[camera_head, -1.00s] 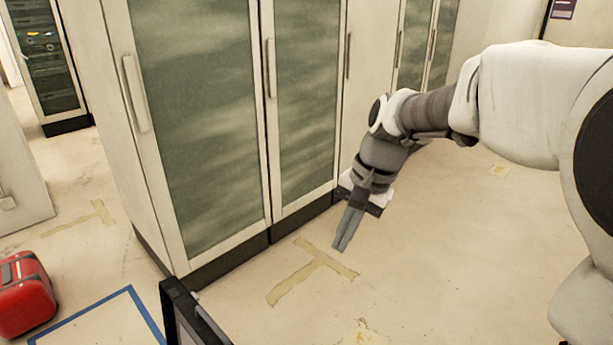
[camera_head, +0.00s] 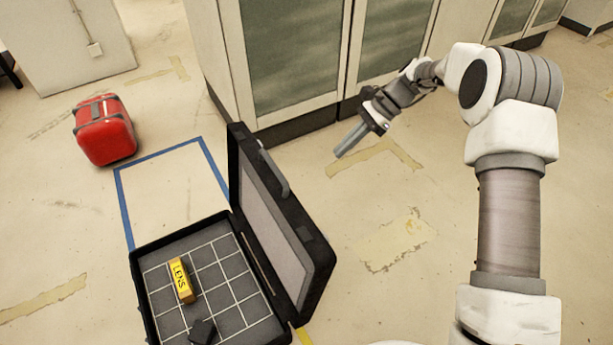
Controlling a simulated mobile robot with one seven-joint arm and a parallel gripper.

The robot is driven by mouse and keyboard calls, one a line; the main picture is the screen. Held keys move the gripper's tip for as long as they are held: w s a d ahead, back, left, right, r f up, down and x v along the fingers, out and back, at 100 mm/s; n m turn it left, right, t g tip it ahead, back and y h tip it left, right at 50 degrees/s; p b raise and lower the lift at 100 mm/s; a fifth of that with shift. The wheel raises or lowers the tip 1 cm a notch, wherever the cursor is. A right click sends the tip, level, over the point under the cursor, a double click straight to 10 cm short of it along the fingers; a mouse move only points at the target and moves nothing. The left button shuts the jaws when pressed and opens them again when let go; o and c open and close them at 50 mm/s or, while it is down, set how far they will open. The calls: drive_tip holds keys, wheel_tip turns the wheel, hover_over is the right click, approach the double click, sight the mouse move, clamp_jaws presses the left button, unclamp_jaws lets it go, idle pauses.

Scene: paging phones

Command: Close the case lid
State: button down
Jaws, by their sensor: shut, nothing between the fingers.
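An open black case stands on the floor at the lower middle. Its lid (camera_head: 284,222) is raised, roughly upright and leaning right, with a handle (camera_head: 272,170) on its outer side. The case base (camera_head: 236,317) has a grey gridded inside. A yellow box marked LENS (camera_head: 180,281) and a small dark object (camera_head: 202,332) lie in it. My gripper (camera_head: 341,153) is shut and empty. It is above the floor, to the right of and beyond the lid, apart from it. The front edge of the case is cut off by the frame.
A red case (camera_head: 104,130) sits on the floor at the left. Blue tape (camera_head: 122,200) outlines a floor area behind the open case. Tall glass-fronted cabinets (camera_head: 290,55) stand at the back, near my gripper. The floor right of the lid is clear.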

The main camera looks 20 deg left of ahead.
drive_tip(key=s+a+r+b+x, duration=0.1)
drive_tip(key=b+x, duration=0.3)
drive_tip(key=x, duration=0.9)
drive_tip(key=shift+s+a+r, duration=0.2)
drive_tip(key=shift+r, duration=0.25)
